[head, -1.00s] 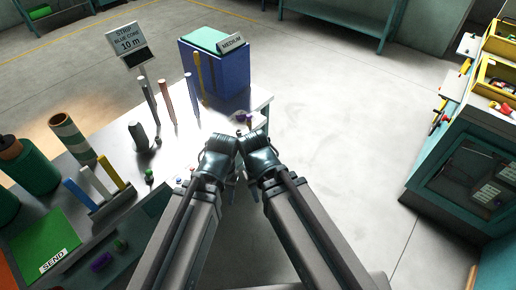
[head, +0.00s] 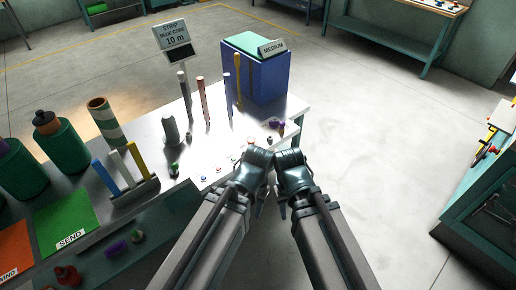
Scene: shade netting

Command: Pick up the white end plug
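Several tiny plugs or caps lie on the grey workbench (head: 150,195) left of my grippers. One looks pale with blue (head: 203,179), one pale with red (head: 218,169), and a pale one with orange (head: 250,140) lies by my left gripper. They are too small to tell which is the white end plug. My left gripper (head: 258,160) and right gripper (head: 290,160) are side by side at the bench's right edge. Their fingers are mostly hidden behind the wrists, so their opening does not show. I see nothing held in either.
Upright rods (head: 203,98) and a blue bin (head: 262,75) marked MEDIUM stand at the back. A grey holder (head: 135,192) with coloured bars and a green SEND mat (head: 65,222) are on the left. Floor on the right is clear up to a teal cabinet (head: 490,215).

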